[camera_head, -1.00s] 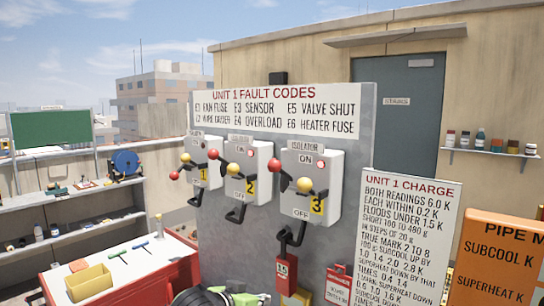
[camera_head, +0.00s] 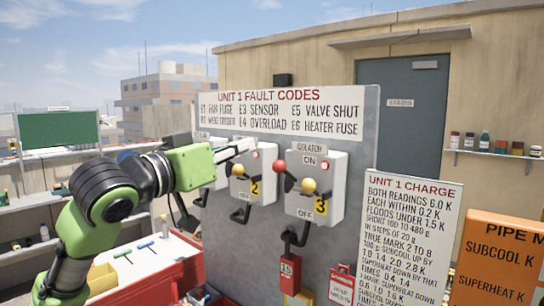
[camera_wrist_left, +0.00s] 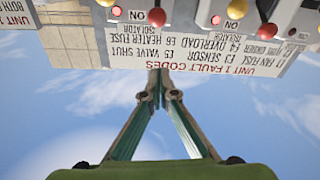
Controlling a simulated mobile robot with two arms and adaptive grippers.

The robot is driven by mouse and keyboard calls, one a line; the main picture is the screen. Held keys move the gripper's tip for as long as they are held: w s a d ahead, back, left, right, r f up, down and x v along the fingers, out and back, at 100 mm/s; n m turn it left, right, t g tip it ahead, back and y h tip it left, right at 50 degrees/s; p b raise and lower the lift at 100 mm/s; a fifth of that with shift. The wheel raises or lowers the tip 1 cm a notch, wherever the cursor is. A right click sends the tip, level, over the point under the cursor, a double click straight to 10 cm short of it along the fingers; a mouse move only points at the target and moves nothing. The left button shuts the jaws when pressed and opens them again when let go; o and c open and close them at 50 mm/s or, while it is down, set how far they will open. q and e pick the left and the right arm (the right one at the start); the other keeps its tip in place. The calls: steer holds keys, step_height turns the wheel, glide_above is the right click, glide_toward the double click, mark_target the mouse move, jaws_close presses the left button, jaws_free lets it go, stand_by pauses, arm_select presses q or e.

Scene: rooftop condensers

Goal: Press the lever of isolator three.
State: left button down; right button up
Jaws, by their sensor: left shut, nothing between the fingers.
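Isolator three (camera_head: 330,184) is the right-hand grey box on the panel, with a yellow 3 label. Its lever has a red ball (camera_head: 279,167) at the upper left, and a yellow ball (camera_head: 309,185) is on the box front. A small red light (camera_head: 325,163) is at the upper right. My left gripper (camera_head: 250,146) is shut and empty, left of isolator three and in front of isolator two's (camera_head: 262,178) top. It is apart from the red ball. In the upside-down left wrist view, the fingertips (camera_wrist_left: 160,76) point toward the sign, with isolator three's red ball (camera_wrist_left: 157,17) beyond them.
The fault codes sign (camera_head: 280,112) is above the isolators. A charge board (camera_head: 410,235) stands to the right. A red cabinet (camera_head: 150,285) with a yellow bin is at lower left.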

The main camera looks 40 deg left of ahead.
arm_select(q)
steer(key=p, duration=0.6)
glide_above(287, 174)
steer(key=s+a, duration=0.1)
steer(key=s, duration=0.2)
steer(key=shift+s+a+f, duration=0.1)
steer(key=shift+a+f, duration=0.1)
steer(key=shift+f, duration=0.3)
steer(key=shift+s+d+f, duration=0.1)
steer(key=shift+s+f, duration=0.15)
steer(key=shift+f, duration=0.25)
steer(key=shift+s+d+f, duration=0.1)
steer(key=shift+s+f, duration=0.1)
steer(key=shift+f, duration=0.3)
steer(key=shift+a, duration=0.1)
